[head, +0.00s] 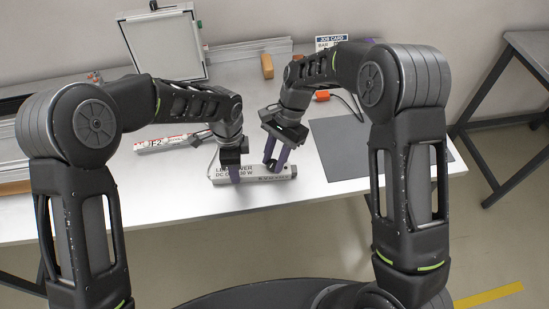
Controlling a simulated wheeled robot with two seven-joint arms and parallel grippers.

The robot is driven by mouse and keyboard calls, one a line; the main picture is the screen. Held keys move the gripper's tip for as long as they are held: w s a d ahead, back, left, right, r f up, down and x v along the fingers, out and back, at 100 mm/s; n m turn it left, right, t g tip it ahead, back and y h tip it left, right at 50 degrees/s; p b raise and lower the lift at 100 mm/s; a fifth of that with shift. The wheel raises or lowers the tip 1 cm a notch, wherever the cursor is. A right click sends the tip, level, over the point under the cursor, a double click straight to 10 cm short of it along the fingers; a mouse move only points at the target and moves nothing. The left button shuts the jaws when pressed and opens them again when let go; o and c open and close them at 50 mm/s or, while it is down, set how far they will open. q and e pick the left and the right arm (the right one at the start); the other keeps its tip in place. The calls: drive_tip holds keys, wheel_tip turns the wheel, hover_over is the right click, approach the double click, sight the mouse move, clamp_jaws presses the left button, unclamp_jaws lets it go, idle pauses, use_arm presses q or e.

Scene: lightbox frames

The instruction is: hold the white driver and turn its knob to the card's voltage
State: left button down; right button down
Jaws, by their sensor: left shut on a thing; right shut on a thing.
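The white driver (255,181), a long box with dark print, lies on the table near its front edge. My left gripper (232,178) points down and is shut on the driver's left part. My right gripper (275,168) reaches down at the driver's right part and is shut on its knob. The knob itself is hidden between the purple fingers, so its setting cannot be read. The job card (331,38) stands at the back, partly hidden by my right arm; its voltage is not readable.
A grey mat (340,150) lies right of the driver. A white printed bar (160,143) lies to the left. A framed white panel (165,48), a wooden block (267,66) and an orange item (322,96) with a cable are further back. Bare table shows left of the driver.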

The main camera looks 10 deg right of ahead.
drive_tip(key=n+h, duration=0.1)
drive_tip(key=n, duration=0.2)
drive_tip(key=n+g, duration=0.1)
drive_tip(key=n, duration=0.1)
drive_tip(key=shift+a+n+h, duration=0.15)
drive_tip(key=shift+n+h, duration=0.25)
drive_tip(key=c, duration=1.1)
unclamp_jaws()
drive_tip(key=shift+o, duration=0.2)
